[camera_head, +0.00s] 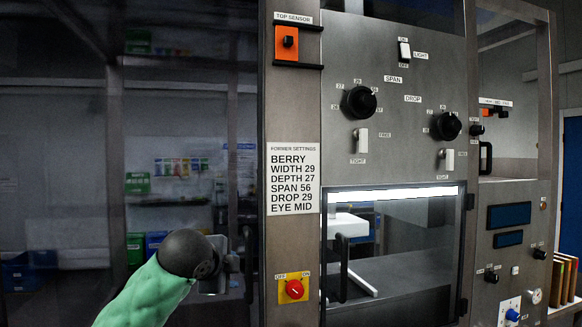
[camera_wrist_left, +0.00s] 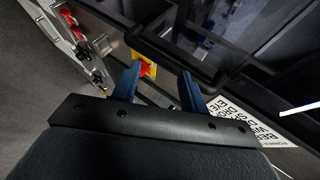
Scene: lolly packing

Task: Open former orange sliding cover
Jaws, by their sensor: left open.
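An orange cover (camera_head: 286,42) with a black knob sits between two black rails under the TOP SENSOR label, high on the machine's left post. A smaller orange piece (camera_head: 488,112) sits under another label at the right; that text is too small to read. My left gripper (camera_head: 236,264) is low at the left, beside the post and well below the TOP SENSOR cover. In the left wrist view its two blue fingers (camera_wrist_left: 158,88) are apart with nothing between them. Neither orange piece can be made out in the left wrist view. My right gripper is not in view.
A red switch (camera_head: 294,289) on a yellow plate is just right of my left gripper. A settings label (camera_head: 292,179) is above it. A clear door with a black handle (camera_head: 343,268) is further right. Black dials and white levers are on the grey panel (camera_head: 430,75).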

